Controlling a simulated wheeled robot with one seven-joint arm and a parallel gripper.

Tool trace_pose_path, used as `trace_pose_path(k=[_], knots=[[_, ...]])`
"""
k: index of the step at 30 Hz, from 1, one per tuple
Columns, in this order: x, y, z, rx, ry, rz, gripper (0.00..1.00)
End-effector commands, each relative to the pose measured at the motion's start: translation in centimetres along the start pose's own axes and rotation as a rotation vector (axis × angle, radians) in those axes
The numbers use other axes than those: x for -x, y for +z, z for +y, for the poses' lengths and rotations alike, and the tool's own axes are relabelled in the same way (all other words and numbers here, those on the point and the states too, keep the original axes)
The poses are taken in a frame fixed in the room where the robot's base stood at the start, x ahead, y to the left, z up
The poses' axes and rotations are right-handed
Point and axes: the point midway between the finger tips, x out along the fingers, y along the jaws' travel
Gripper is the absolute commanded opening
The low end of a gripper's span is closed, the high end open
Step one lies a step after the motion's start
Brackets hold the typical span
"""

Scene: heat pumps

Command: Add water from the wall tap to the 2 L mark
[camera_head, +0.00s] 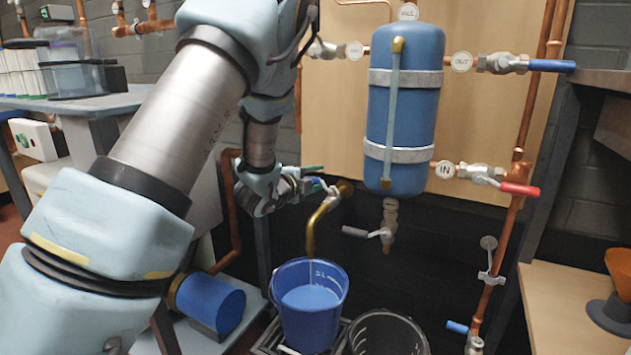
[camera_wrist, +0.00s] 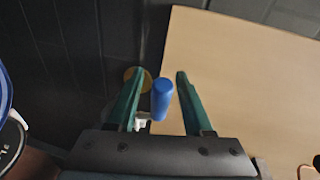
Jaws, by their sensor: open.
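The brass wall tap (camera_head: 322,218) curves down over a blue bucket (camera_head: 315,325) in the head view. A thin pale stream seems to run from its spout. Light blue water (camera_head: 310,297) stands in the bucket, with white level marks (camera_head: 321,270) on the inner wall above it; their figures are too small to read surely. My gripper (camera_head: 318,178) is at the tap's wall end, left of and above the spout. In the wrist view my gripper (camera_wrist: 157,88) is open, with the blue tap handle (camera_wrist: 162,97) between its green fingers, with a gap to the right finger.
A dark bucket (camera_head: 388,335) stands right of the blue one. The blue tank (camera_head: 405,110) hangs on a wooden panel, with a red-handled valve (camera_head: 518,188) and a blue-handled valve (camera_head: 550,66) at right. A lever drain valve (camera_head: 370,234) sits below the tank, close to the tap.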

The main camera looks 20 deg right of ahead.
Motion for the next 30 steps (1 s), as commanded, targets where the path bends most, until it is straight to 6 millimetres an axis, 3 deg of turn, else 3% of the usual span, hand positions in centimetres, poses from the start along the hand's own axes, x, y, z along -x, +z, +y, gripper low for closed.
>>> trace_pose_path(k=[7,21,30], knots=[[-0.05,-0.01,0.01,0.000,0.000,0.000,0.51],[-0.02,0.00,0.02,0.000,0.000,0.000,0.00],[-0.01,0.01,0.03,0.000,0.001,0.000,0.00]])
